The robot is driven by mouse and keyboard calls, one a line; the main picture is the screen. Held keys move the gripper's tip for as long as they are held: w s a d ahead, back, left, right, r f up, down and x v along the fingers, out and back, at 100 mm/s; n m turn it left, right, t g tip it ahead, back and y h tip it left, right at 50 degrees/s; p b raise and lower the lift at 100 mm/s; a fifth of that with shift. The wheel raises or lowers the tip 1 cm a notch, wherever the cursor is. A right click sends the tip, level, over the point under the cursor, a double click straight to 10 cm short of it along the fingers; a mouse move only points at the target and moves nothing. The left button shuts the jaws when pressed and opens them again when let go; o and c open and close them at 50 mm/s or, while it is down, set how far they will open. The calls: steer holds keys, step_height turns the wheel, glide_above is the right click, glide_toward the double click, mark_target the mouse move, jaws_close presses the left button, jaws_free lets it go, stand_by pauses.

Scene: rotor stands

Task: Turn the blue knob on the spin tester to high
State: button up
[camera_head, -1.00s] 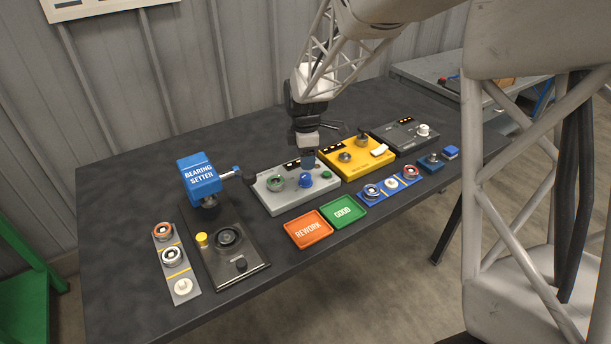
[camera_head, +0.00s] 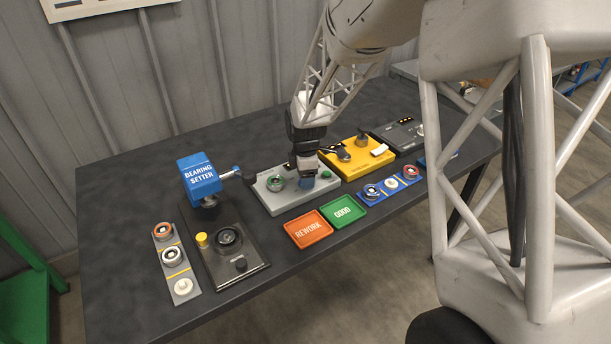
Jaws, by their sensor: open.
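The spin tester, a light grey box (camera_head: 289,200), sits near the middle of the table. It has a green-ringed round part (camera_head: 275,183) on the left and a green button (camera_head: 326,174) on the right. My gripper (camera_head: 306,179) points down at the box between these two, right where the blue knob is. The gripper is open. Blue shows at the fingertips, but I cannot tell finger from knob there, nor whether they touch. The knob's setting is hidden.
A yellow unit (camera_head: 350,171) stands close on the right, with a dark grey unit (camera_head: 393,137) beyond it. An orange REWORK tray (camera_head: 293,240) and a green GOOD tray (camera_head: 334,224) lie in front. The blue bearing setter (camera_head: 199,178) stands on the left.

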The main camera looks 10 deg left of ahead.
steer(key=c, duration=0.9)
